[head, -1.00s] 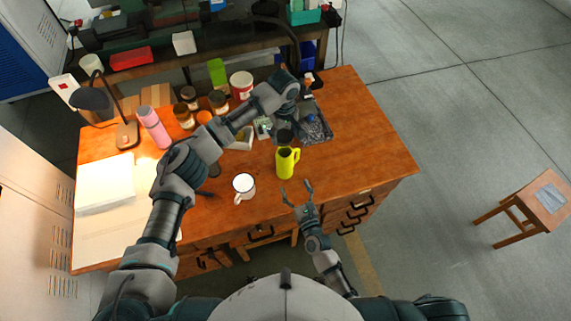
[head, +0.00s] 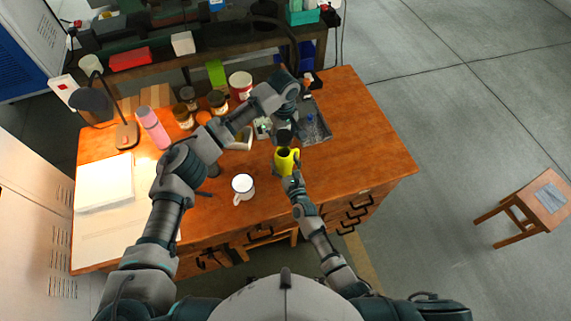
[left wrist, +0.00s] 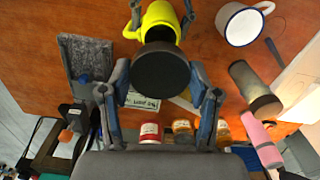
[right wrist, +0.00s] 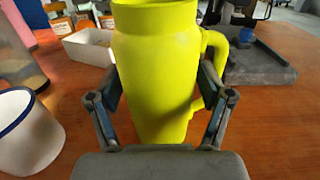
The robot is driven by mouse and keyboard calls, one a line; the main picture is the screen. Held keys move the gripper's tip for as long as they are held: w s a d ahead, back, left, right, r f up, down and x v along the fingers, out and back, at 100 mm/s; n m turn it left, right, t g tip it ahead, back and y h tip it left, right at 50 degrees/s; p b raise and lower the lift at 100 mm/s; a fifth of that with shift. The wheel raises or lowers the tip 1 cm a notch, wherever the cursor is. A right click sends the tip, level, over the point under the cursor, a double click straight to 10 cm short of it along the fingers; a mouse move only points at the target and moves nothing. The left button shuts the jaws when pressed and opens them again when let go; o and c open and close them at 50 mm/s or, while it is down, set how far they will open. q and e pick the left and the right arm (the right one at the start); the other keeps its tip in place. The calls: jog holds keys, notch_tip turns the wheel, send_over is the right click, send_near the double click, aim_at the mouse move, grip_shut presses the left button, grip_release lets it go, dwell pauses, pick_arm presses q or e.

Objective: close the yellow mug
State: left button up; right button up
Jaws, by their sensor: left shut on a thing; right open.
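The yellow mug (head: 286,161) stands upright on the wooden desk, with its open mouth visible and its handle on the right. My left gripper (head: 286,127) is shut on a dark round lid (head: 284,138), held above and just beyond the mug. In the left wrist view the lid (left wrist: 160,78) sits between the fingers and covers part of the mug (left wrist: 161,20). My right gripper (head: 291,178) is low at the mug's near side. In the right wrist view its open fingers (right wrist: 160,105) stand on both sides of the mug's body (right wrist: 157,75); contact is unclear.
A white enamel mug (head: 243,188) stands left of the yellow mug. A grey tray (head: 316,122) lies to the right behind it, and a white box (head: 242,140) with brown-lidded jars (head: 218,101) to the left behind. The desk's right side is clear.

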aim_at(284, 149)
pick_arm(q)
jog(key=shift+d, duration=0.2)
pick_arm(e)
jog(key=shift+w+d, duration=0.1)
pick_arm(q)
jog(key=shift+a, duration=0.2)
pick_arm(e)
jog(key=c, duration=0.4)
pick_arm(q)
jog(key=shift+a, duration=0.15)
pick_arm(e)
jog(key=shift+a, duration=0.3)
jog(key=c, duration=1.1)
pick_arm(q)
jog(key=f, duration=0.4)
jog(key=shift+s+d+f, duration=0.1)
jog(key=shift+d+f, duration=0.1)
jog(key=shift+d, duration=0.05)
pick_arm(e)
jog(key=shift+d, duration=0.2)
pick_arm(q)
jog(key=shift+f, duration=0.2)
jog(key=shift+a+f, duration=0.1)
jog(key=shift+f, duration=0.8)
pick_arm(e)
jog(key=shift+a, duration=0.1)
pick_arm(q)
jog(key=shift+f, duration=0.55)
pick_arm(e)
grip_shut()
